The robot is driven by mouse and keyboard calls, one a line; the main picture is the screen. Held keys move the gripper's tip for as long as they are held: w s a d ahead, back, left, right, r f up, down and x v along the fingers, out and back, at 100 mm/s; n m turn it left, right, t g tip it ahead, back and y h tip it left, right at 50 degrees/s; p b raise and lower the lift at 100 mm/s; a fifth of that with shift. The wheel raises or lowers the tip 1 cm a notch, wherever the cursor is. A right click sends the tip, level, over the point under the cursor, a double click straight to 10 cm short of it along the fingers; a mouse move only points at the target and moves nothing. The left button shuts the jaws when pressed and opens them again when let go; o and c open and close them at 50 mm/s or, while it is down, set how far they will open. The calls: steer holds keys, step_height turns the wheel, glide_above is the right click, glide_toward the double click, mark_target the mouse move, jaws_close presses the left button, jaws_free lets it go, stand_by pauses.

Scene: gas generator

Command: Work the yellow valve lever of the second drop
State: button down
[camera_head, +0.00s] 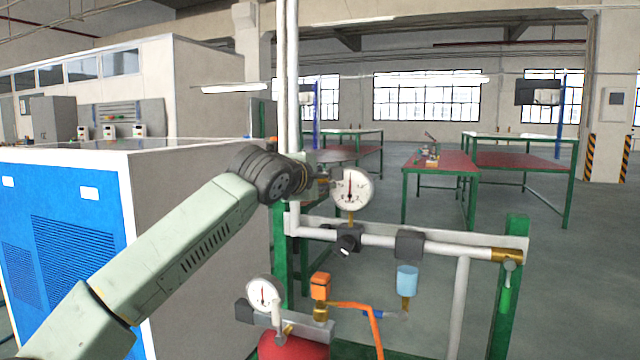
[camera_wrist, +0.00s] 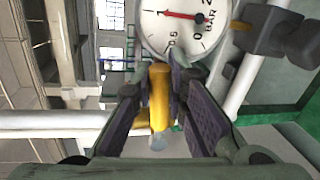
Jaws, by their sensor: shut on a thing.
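The yellow valve lever (camera_wrist: 159,97) shows in the middle of the wrist view, upright in the picture between my fingers. My gripper (camera_wrist: 160,84) is shut on it, with one dark finger pad on each side. In the head view my gripper (camera_head: 322,181) is at the upper left of the pipe stand, just left of a round white gauge (camera_head: 352,189). The lever is hidden behind my gripper there. The gauge also shows close up in the wrist view (camera_wrist: 185,22), marked in bar, with a red needle.
White pipes (camera_head: 380,241) run right from the gauge to a brass end with a green-handled valve (camera_head: 506,285). A blue-bowled filter (camera_head: 407,279) hangs below. A red tank (camera_head: 292,345), a lower gauge (camera_head: 263,292) and an orange hose (camera_head: 372,318) are beneath. A blue-and-grey cabinet (camera_head: 75,250) stands left.

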steer(key=shift+f+m+y+b, duration=0.3)
steer(key=shift+f+m+b, duration=0.3)
steer(key=shift+f+m, duration=0.15)
steer(key=c, duration=1.6)
jaws_free()
steer(key=shift+o, duration=0.2)
steer(key=v, duration=1.2)
